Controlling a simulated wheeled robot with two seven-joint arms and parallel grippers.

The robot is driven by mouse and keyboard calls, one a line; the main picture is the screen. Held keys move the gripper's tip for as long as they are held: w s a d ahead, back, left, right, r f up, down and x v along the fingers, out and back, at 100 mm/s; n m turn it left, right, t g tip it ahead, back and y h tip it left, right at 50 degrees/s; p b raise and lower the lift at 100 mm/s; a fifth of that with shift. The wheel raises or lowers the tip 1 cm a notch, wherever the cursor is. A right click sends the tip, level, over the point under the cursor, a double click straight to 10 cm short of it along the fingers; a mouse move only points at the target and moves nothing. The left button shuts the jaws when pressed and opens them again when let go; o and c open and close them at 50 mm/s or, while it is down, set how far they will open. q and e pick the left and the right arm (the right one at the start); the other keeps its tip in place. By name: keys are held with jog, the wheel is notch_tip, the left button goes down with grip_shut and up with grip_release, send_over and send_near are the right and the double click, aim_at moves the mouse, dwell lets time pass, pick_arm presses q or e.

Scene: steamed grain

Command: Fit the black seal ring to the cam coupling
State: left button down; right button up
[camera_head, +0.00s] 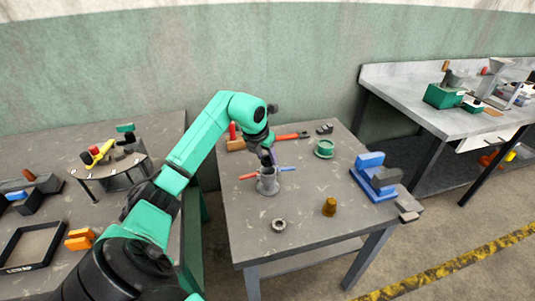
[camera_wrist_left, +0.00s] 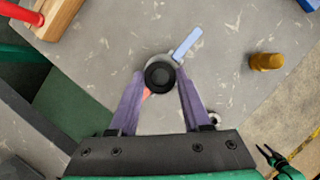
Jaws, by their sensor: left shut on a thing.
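The cam coupling (camera_head: 267,184) is a grey metal cylinder standing upright on the middle table, with a red lever (camera_head: 249,177) to the left and a blue lever (camera_head: 287,169) to the right. My left gripper (camera_head: 267,160) is above it, pointing down. In the left wrist view the black seal ring (camera_wrist_left: 160,77) lies between the purple fingers of my left gripper (camera_wrist_left: 160,75), over the coupling's mouth. The blue lever (camera_wrist_left: 187,45) shows beyond it. Whether ring and coupling touch is hidden. A green and black part at the lower right may be my right arm.
On the middle table (camera_head: 300,190) are a brass piece (camera_head: 330,207), a small metal ring (camera_head: 279,225), a green round part (camera_head: 323,149), a blue vise (camera_head: 372,180) and a red-handled tool (camera_head: 292,136).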

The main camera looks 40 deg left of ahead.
aim_at(265, 161)
pick_arm(q)
jog(key=shift+s+b+x, duration=0.2)
jog(key=shift+b+x, duration=0.25)
jog(key=shift+x, duration=0.65)
jog(key=shift+s, duration=0.1)
pick_arm(e)
jog(key=shift+a+f, duration=0.1)
jog(key=shift+f, duration=0.7)
pick_arm(q)
jog(key=shift+f, duration=0.1)
pick_arm(e)
jog(key=shift+w, duration=0.1)
pick_arm(q)
jog(key=shift+f, duration=0.35)
pick_arm(e)
jog(key=shift+f, duration=0.25)
pick_arm(q)
jog(key=shift+s+d+f+b, duration=0.1)
jog(key=shift+f+b, duration=0.4)
pick_arm(e)
jog(key=shift+f, duration=0.35)
pick_arm(q)
jog(key=shift+r+p, duration=0.35)
jog(key=shift+r, duration=0.05)
pick_arm(e)
jog(key=shift+r, duration=0.35)
pick_arm(q)
jog(key=shift+f, duration=0.35)
pick_arm(e)
jog(key=shift+f, duration=0.25)
